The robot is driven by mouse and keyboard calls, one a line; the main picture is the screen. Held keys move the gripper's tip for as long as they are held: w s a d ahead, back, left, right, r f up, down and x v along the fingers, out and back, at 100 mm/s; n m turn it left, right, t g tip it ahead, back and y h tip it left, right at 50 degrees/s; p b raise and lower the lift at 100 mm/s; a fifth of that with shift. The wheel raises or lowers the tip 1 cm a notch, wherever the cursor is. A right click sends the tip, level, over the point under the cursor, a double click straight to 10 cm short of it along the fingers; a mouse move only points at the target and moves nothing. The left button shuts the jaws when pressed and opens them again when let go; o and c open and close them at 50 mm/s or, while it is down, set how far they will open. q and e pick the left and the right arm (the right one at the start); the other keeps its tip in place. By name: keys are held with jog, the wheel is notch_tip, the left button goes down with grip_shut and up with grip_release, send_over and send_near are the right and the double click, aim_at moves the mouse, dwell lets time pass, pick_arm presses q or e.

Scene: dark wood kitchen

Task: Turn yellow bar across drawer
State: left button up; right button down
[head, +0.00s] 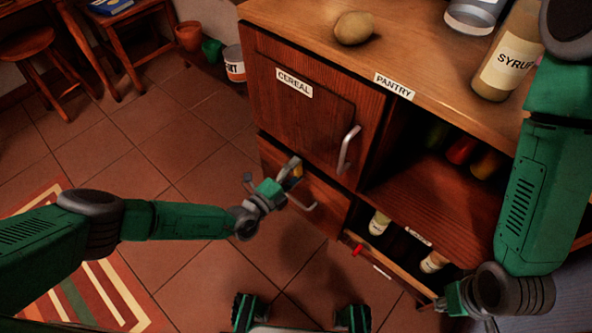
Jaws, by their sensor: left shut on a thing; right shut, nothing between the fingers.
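The drawer (325,205) is a wooden front below the cereal door, with a metal handle (302,206). A small yellow bar (298,171) shows at the upper part of the drawer front, mostly hidden by my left gripper. My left gripper (293,172) is shut on the yellow bar, just above and left of the drawer handle. The bar's exact angle is hard to tell. My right gripper (468,312) is low at the right, in front of the cabinet, shut and empty, partly cut off by the frame's bottom edge.
The cereal door (310,110) is shut above the drawer. An open pantry shelf (440,190) and a lower open drawer with bottles (380,222) lie to the right. A potato (354,28) and a syrup bottle (507,60) stand on the counter.

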pick_arm(q)
jog(key=shift+s+f+m, duration=0.25)
jog(key=shift+f+m, duration=0.05)
jog(key=shift+m, duration=0.2)
jog(key=o, duration=1.2)
jog(key=shift+w+r, duration=0.1)
jog(key=v, duration=1.2)
